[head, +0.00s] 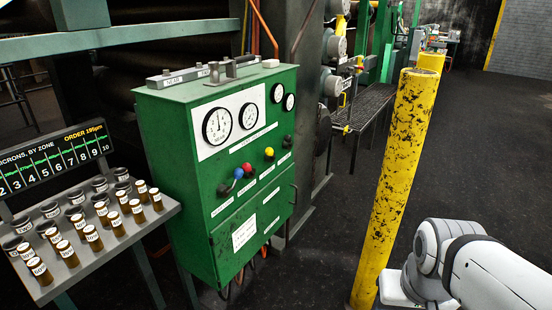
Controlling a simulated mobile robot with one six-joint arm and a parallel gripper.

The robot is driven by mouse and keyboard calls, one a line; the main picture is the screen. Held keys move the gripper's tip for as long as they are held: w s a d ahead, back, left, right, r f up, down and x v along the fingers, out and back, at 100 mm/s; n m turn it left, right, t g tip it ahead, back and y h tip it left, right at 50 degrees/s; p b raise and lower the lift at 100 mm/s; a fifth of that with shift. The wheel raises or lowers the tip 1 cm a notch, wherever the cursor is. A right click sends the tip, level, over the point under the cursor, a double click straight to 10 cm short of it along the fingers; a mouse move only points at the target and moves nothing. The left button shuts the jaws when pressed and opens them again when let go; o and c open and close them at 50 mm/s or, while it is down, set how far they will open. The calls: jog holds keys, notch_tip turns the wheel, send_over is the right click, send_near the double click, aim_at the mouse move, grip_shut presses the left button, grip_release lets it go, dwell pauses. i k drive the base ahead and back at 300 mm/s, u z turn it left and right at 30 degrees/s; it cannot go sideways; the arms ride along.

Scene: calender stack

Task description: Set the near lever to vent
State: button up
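A green control cabinet (185,140) stands left of centre. Coloured knobs sit on its front: a black knob (222,189), a blue knob (238,173), a red knob (247,169), a yellow knob (269,152) and another black knob (287,140). White label strips lie by them, too small to read, so I cannot tell which lever is the near one or which setting is vent. On top, a grey plate (178,77) carries small labels and upright metal handles (232,66). My white arm shows at the lower right, well apart from the cabinet; its gripper is not visible.
A worn yellow post (402,160) stands between my arm and the cabinet. A sloped grey rack (105,255) with several small brown jars is at the left, under a zone display (50,158). Dark floor (480,150) is open at the right.

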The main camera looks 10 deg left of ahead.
aim_at(238, 174)
jog(key=z, duration=2.3)
jog(key=k, duration=1.15)
jog(key=u, duration=2.2)
jog(key=i, duration=0.95)
jog(key=z, duration=0.05)
